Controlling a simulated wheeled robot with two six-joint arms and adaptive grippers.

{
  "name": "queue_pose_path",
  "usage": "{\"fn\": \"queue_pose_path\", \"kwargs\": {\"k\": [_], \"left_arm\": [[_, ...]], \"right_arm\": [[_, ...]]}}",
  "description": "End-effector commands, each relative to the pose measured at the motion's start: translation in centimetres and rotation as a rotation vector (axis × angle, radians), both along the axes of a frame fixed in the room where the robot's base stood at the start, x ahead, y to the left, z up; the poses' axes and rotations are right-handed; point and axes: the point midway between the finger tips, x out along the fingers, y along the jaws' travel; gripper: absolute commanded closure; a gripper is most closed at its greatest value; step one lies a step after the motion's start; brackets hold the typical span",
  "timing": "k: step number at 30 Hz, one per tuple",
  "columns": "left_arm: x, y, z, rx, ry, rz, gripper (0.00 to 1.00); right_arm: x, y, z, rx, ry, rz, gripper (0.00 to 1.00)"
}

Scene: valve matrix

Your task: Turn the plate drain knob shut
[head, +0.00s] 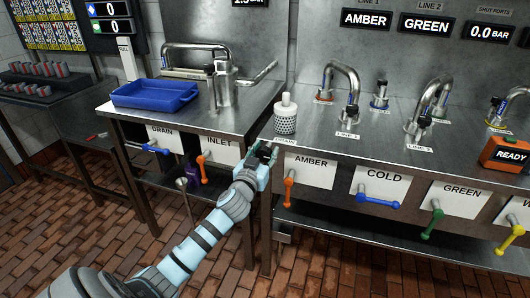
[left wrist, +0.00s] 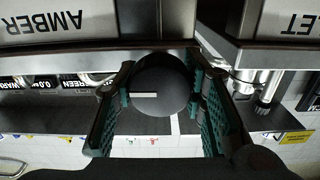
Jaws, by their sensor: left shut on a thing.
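The plate drain knob (left wrist: 165,88) is a dark round knob with a short white line, lying crosswise in the left wrist view. My left gripper (left wrist: 160,78) has its two green-padded fingers on either side of the knob, shut on it. In the head view, my left gripper (head: 265,156) is at the front edge of the steel counter, below a small drain label (head: 286,142). The gripper mostly hides the knob there. My right gripper is not in view.
Right of my gripper hang the orange amber lever (head: 289,192), blue cold lever (head: 378,200) and green lever (head: 433,225). Left of it are the blue drain lever (head: 157,149) and orange inlet lever (head: 202,168). A perforated white cylinder (head: 285,119) stands on the counter just above.

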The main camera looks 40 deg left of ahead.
Motion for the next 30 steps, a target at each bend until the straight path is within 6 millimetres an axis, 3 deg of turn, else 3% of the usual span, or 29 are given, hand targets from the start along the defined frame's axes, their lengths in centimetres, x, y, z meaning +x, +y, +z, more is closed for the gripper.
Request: {"fn": "queue_pose_path", "kwargs": {"k": [11,30], "left_arm": [[0.0,0.0,0.2,0.171,0.059,0.0,0.9],[0.0,-0.1,0.1,0.735,0.257,0.0,0.9]], "right_arm": [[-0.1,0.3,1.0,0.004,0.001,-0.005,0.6],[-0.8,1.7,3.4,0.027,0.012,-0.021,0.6]]}}
